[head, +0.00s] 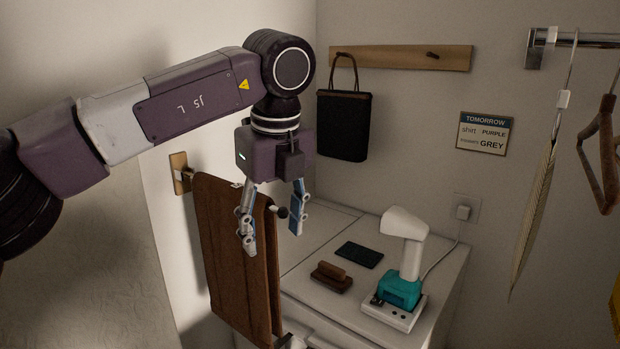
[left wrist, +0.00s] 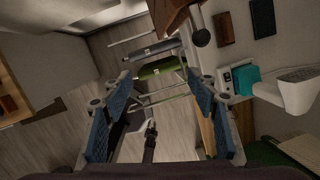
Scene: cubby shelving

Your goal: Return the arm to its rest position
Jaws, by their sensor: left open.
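My left arm (head: 200,100) comes in from the left in the head view, reaching across at the upper middle and bending down at the wrist. My left gripper (head: 272,240) hangs pointing down, open and empty. In the head view it overlaps the brown cloth (head: 235,255) hanging on a wall rail; whether it touches cannot be told. In the left wrist view the open fingers (left wrist: 160,105) have nothing between them close by, with the floor far below. My right gripper is not in view.
A white cabinet top (head: 310,265) holds a brown brush (head: 332,277), a dark flat pad (head: 359,255) and a white-and-teal device (head: 400,288) on a base. A black bag (head: 343,125) hangs from a peg rail (head: 400,58). Hangers (head: 605,150) hang at right.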

